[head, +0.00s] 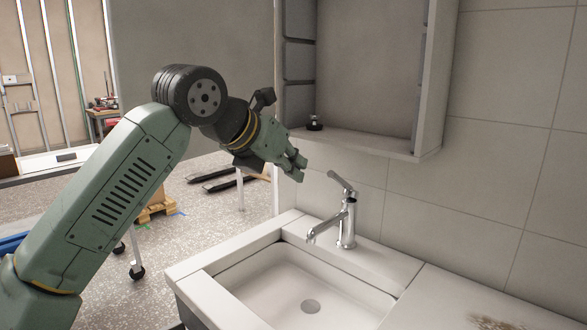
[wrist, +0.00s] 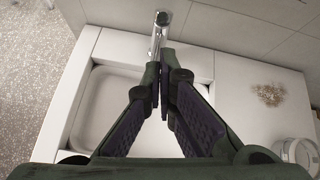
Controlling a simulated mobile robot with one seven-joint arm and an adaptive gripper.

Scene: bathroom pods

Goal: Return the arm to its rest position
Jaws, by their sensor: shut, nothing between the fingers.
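My arm reaches from the lower left of the head view up and across toward the sink. My gripper (head: 298,168) hangs in the air above the sink's back left side, left of the tap and in front of the wall cabinet's lower edge. In the wrist view my gripper (wrist: 164,72) points toward the tap, with its fingertips together and nothing between them. The white sink (head: 190,268) lies below it. The chrome tap (head: 346,222) stands upright at the sink's back edge and also shows beyond the fingertips in the wrist view (wrist: 161,22).
An open wall cabinet (head: 432,80) with a small dark item (head: 314,123) on its shelf hangs close beside my gripper. A brownish stain (head: 497,322) marks the counter. A clear round container (wrist: 300,152) stands at the wrist view's lower right. Open floor (head: 215,225) lies left of the sink.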

